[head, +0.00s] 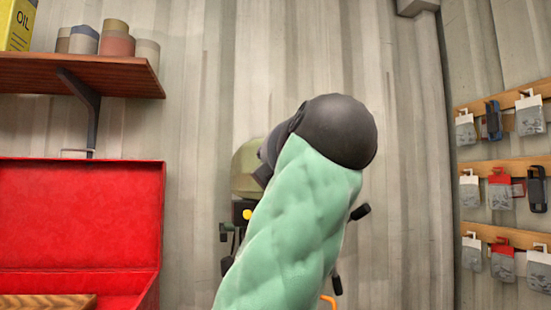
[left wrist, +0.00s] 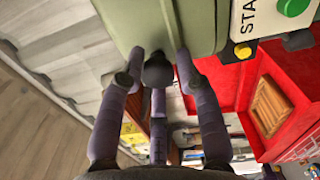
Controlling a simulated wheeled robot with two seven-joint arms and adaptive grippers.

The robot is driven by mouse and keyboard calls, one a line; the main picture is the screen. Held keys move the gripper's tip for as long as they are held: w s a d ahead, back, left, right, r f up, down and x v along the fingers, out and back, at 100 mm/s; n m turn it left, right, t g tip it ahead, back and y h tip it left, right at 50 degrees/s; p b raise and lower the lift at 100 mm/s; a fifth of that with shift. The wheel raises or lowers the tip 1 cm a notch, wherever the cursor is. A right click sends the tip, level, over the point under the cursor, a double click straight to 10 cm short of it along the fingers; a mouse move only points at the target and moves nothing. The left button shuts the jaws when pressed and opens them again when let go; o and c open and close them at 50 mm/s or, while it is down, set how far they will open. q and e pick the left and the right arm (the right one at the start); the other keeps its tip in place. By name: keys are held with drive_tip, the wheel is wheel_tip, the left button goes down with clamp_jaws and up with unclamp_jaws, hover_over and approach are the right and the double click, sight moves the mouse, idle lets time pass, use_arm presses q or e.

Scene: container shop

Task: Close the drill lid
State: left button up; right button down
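The drill machine stands behind my green arm in the head view. Its olive-green rounded top (head: 247,170) and a yellow button (head: 247,214) show beside the arm, which hides most of it. In the left wrist view, a green housing (left wrist: 110,22) fills the top, with a START label and a green button at the right. I cannot tell which part is the lid or how far open it is. My left gripper (left wrist: 160,58) is at the housing's lower edge. Its fingers are spread around a black knob (left wrist: 158,72), with gaps at its sides. My right gripper is not in view.
An open red toolbox (head: 80,215) stands at the left, below a wooden shelf (head: 90,74) with cans. Racks with hanging packages (head: 503,172) line the right wall. The corrugated wall right of my arm is bare.

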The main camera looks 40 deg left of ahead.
use_arm(q)
drive_tip(key=shift+o, duration=1.2)
drive_tip(key=shift+w+d+f, duration=0.1)
drive_tip(key=shift+w, duration=0.1)
drive_tip(key=shift+s, duration=0.1)
drive_tip(key=v, duration=1.2)
drive_tip(key=shift+s, duration=0.1)
